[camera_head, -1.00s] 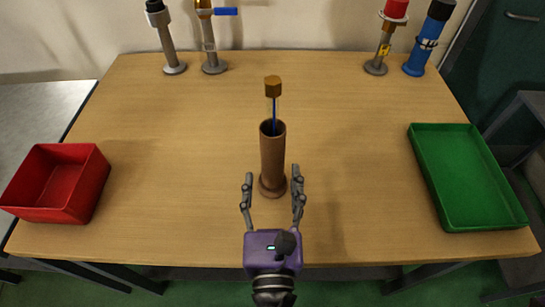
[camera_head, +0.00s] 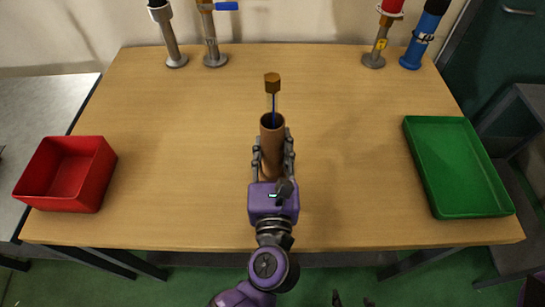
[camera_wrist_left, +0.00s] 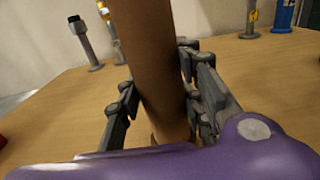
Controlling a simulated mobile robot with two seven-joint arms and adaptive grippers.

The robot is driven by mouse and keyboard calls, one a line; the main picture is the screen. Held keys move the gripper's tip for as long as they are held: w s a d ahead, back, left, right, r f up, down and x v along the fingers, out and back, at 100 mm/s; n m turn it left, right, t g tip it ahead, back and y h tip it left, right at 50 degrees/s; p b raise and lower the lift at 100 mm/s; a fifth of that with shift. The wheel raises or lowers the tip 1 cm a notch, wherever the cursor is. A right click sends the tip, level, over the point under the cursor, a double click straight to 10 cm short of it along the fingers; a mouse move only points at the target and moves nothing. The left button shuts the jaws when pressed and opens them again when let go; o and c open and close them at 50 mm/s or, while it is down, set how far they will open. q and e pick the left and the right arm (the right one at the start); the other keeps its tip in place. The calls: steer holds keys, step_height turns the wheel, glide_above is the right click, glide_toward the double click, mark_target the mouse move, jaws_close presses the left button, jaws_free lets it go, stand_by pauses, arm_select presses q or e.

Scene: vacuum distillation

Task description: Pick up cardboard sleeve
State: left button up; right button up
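The cardboard sleeve (camera_head: 272,148) is a brown upright tube in the middle of the table. A thin blue rod with a brown block (camera_head: 272,79) on top sticks out of its open mouth. My left gripper (camera_head: 273,143) has its fingers on both sides of the sleeve, close against it. In the left wrist view the sleeve (camera_wrist_left: 155,70) stands between the two fingers, which appear to touch it. The purple gripper body and fingers hide its lower part in the head view. Two dark tips of my right gripper (camera_head: 352,299) show apart at the bottom edge.
A red bin (camera_head: 66,173) sits at the table's left, and a green tray (camera_head: 458,167) at its right. Metal posts (camera_head: 170,42) stand at the back left, with a red-topped post (camera_head: 379,40) and a blue post (camera_head: 421,40) at the back right. The wooden tabletop between is clear.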

arm_select(q)
jaws_close()
steer(key=shift+r, duration=0.1)
